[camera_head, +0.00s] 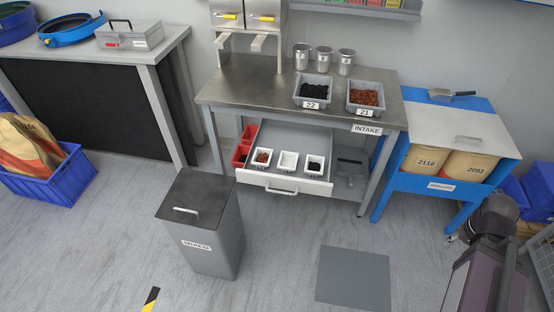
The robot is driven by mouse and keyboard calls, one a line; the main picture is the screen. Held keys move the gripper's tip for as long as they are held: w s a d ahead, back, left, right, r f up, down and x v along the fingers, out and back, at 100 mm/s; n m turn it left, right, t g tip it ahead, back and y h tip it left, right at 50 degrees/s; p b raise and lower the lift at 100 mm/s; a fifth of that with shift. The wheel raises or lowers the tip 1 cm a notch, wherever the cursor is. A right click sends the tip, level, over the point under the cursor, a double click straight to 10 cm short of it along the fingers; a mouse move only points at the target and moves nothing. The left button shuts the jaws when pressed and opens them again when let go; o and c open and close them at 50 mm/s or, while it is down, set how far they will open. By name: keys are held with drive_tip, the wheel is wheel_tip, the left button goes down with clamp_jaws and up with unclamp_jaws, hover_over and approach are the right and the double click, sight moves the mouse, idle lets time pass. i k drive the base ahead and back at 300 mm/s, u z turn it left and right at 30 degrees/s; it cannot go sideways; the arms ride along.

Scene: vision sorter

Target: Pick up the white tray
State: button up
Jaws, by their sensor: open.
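Three small white trays sit in a row in the open drawer (310,184) under the steel table. The left white tray (261,163) holds reddish-brown bits. The middle white tray (287,168) looks empty. The right white tray (313,171) holds something dark. Part of my arm shows at the lower right, well away from the drawer. My gripper cannot be made out in this view.
The steel table (240,90) bears grey bins 22 (299,102) and 21 (352,109) and several metal cups. A lidded bin marked MIXED (222,245) stands on the floor, left in front of the drawer. A blue-framed stand (383,200) is at right. Floor before the drawer is clear.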

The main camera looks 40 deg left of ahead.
sight(262, 157)
drive_tip(key=z, duration=0.3)
drive_tip(key=k, duration=0.95)
drive_tip(key=u, duration=1.15)
drive_tip(key=i, duration=1)
drive_tip(key=u, duration=0.05)
